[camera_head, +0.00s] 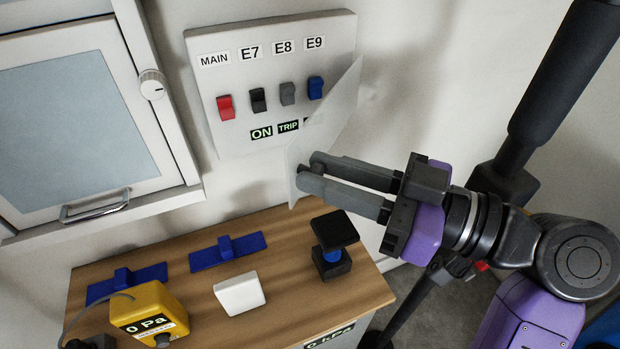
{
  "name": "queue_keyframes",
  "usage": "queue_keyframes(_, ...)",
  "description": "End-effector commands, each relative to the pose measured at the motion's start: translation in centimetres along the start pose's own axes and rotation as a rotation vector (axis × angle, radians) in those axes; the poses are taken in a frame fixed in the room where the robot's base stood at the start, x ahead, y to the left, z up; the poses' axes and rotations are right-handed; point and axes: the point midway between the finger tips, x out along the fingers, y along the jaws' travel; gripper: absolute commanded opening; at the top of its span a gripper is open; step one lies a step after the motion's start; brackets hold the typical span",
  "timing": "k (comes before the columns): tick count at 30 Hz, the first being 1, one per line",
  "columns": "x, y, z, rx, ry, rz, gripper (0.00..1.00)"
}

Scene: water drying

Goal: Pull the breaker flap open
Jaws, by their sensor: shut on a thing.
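The breaker panel (196,79) is a white board on the wall with a red MAIN switch (226,107), a black E7 switch (258,100), a grey E8 switch (287,94) and a blue E9 switch (315,87). The breaker flap (337,108) is a thin translucent sheet at the panel's right side, standing out at an angle from it. The switches are uncovered. My gripper (307,174) comes from the right, with its fingertips shut on the flap's lower near edge. The exact contact is partly hidden by the fingers.
A wooden-topped cabinet (190,281) stands below, bearing a yellow gauge box (150,311), blue handled pieces (228,250), a white block (240,293) and a black-and-blue stand (333,243). A wall cabinet (80,120) with a glass door is at left.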

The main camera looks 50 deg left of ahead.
Motion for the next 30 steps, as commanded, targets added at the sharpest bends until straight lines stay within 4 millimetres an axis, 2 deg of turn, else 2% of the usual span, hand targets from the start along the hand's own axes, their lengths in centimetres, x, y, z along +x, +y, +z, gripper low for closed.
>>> queue_keyframes(20,-0.26,0.06,0.05,0.002,-0.001,-0.063,0.0)
queue_keyframes(21,-0.26,0.06,0.05,0.002,-0.001,-0.063,0.3)
queue_keyframes(23,-0.27,0.06,0.05,0.002,-0.001,-0.062,0.42)
queue_keyframes(30,-0.28,0.09,0.04,0.002,0.0,-0.061,0.43)
